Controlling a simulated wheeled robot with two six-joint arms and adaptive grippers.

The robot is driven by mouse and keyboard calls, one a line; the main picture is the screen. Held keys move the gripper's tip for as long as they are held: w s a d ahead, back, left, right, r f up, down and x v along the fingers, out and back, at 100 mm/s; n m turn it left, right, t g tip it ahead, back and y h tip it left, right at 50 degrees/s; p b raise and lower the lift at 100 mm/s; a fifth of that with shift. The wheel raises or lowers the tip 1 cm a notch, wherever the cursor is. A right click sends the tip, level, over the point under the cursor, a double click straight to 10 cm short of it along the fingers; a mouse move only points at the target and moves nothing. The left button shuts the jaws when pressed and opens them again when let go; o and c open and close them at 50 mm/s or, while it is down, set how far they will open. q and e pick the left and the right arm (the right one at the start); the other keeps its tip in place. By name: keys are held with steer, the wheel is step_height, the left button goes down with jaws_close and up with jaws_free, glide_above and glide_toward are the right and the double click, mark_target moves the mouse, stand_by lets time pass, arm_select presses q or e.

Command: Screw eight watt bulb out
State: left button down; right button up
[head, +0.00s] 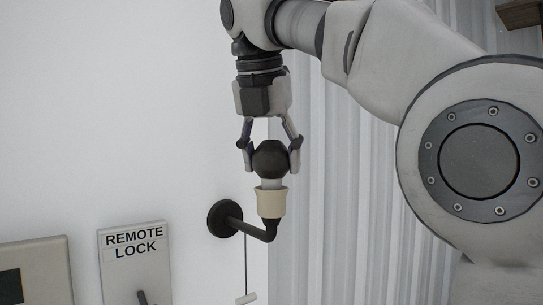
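The bulb (270,160) has a dark round globe and a pale base. It stands upright at the mouth of a cream socket (271,203). The socket sits on a black bent wall arm (257,232) with a round black wall plate. My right gripper (270,150) points straight down from above. Its two fingers are on either side of the dark globe and appear to touch it. How far the bulb's base sits inside the socket is hidden by the socket rim. My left gripper is not in the view.
A pull cord with a pale handle (246,298) hangs below the wall arm. A panel labelled REMOTE LOCK (135,262) with a lever is on the white wall at the lower left, beside a beige box (38,268). A pale corrugated surface (335,190) lies behind on the right.

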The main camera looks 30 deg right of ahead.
stand_by(0.5)
steer(key=shift+f+n+b, duration=0.2)
steer(key=shift+n+b, duration=0.4)
steer(key=shift+b, duration=0.05)
steer(key=shift+n+t+y+b, duration=0.4)
steer(key=shift+n+y+b, duration=0.1)
steer(key=shift+n, duration=0.3)
steer(key=shift+n+y+b, duration=0.3)
steer(key=shift+n+b, duration=0.15)
steer(key=shift+n, duration=0.65)
steer(key=shift+r+n, duration=0.15)
steer(key=shift+n, duration=0.35)
steer(key=o, duration=0.9)
